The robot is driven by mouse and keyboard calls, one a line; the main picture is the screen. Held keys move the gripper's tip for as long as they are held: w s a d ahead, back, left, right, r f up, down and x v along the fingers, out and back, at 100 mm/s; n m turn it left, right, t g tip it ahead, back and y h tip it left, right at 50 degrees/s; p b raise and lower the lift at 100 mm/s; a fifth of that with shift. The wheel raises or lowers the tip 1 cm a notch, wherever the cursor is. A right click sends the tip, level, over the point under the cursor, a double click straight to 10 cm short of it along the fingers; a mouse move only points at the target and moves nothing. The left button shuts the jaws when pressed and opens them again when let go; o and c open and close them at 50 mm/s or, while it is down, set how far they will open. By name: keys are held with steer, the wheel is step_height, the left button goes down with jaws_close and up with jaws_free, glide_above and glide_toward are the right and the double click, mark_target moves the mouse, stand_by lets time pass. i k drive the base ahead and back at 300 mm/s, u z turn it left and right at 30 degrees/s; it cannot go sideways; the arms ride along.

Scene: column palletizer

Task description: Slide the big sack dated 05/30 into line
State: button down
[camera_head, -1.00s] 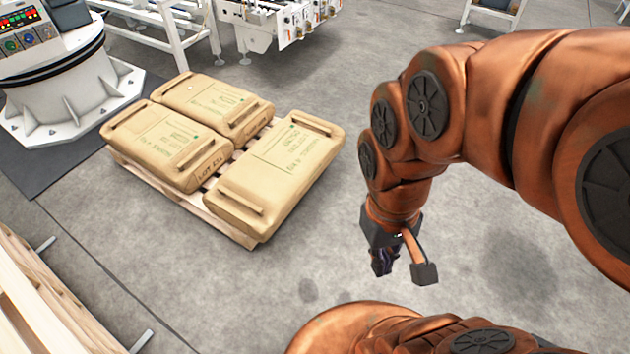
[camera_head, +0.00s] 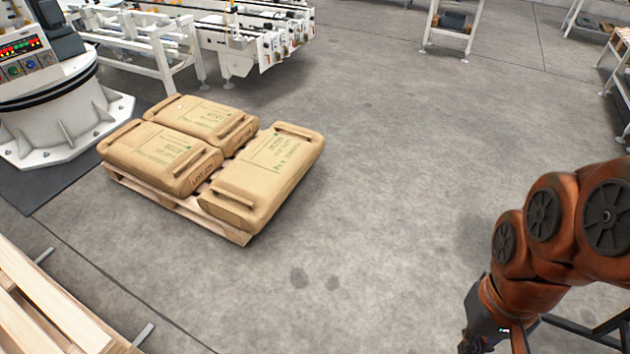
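Three tan sacks lie flat on a wooden pallet (camera_head: 150,197) left of centre in the head view. The largest-looking sack (camera_head: 262,178) lies on the pallet's right side, its long side running away from me, and it reaches the pallet's right edge. Two other sacks lie to its left, one at the back (camera_head: 200,120) and one at the front left (camera_head: 160,158). The print is too small to read a 05/30 date on any of them. My gripper (camera_head: 470,345) is at the bottom right, cut by the frame edge, well apart from the sacks. Its fingers are not clear.
A white machine base with a control panel (camera_head: 25,57) stands at the far left. White conveyor frames (camera_head: 165,50) stand behind the pallet. An empty wooden pallet (camera_head: 45,310) is at the lower left. Open grey floor lies between the sacks and my arm. A white stand (camera_head: 446,38) is at the back.

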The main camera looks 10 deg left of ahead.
mark_target(246, 194)
steer(key=z, duration=0.1)
steer(key=i, duration=1.4)
steer(key=u, duration=0.5)
steer(key=i, duration=1)
steer(key=u, duration=1.6)
steer(key=i, duration=0.55)
steer(key=u, duration=0.45)
